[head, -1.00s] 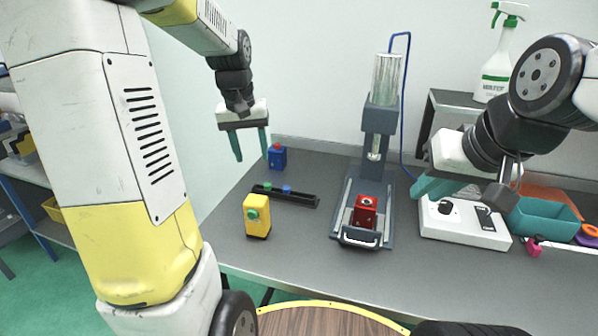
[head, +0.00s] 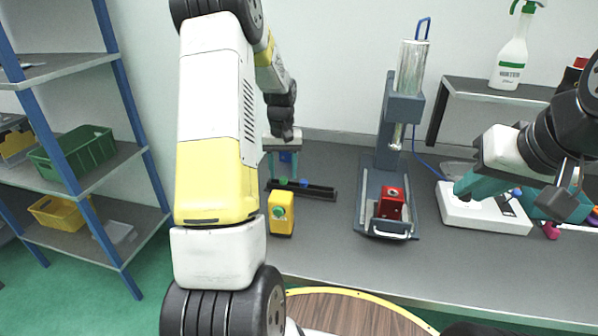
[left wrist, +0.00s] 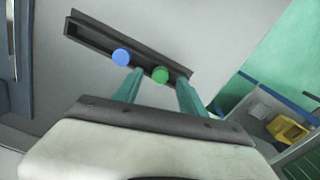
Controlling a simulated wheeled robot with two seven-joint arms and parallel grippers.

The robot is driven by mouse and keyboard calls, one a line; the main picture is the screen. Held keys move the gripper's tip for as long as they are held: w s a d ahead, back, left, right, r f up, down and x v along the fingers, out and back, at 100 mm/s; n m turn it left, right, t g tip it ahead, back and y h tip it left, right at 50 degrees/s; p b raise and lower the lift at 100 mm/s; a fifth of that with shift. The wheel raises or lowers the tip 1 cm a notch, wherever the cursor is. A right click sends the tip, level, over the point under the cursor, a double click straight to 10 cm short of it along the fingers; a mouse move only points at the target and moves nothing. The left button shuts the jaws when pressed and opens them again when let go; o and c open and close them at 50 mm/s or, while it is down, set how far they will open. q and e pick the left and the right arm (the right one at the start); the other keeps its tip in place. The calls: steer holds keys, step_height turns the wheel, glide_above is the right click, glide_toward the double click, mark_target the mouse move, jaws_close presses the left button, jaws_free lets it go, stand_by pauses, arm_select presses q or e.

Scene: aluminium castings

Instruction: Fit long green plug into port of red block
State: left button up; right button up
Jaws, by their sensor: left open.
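The red block (head: 388,207) sits on the bed of the press, its round port (head: 393,194) on an upper face. A dark rack (head: 318,192) holds a green plug (head: 283,181) and a blue plug (head: 304,183); only their caps show, so their lengths are hidden. My left gripper (head: 282,160) is open above the rack's green end. In the left wrist view, the green cap (left wrist: 160,75) lies between the fingertips of my left gripper (left wrist: 158,82), with nothing visibly held. My right gripper (head: 468,190) hangs over the white device; its finger gap is unclear.
A yellow block (head: 281,224) with a green plug stands in front of the rack. The press (head: 402,107) and white device (head: 480,213) stand to the right. A shelf unit (head: 88,67) is left.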

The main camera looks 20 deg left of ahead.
arm_select(q)
steer(key=shift+f, duration=0.8)
jaws_close()
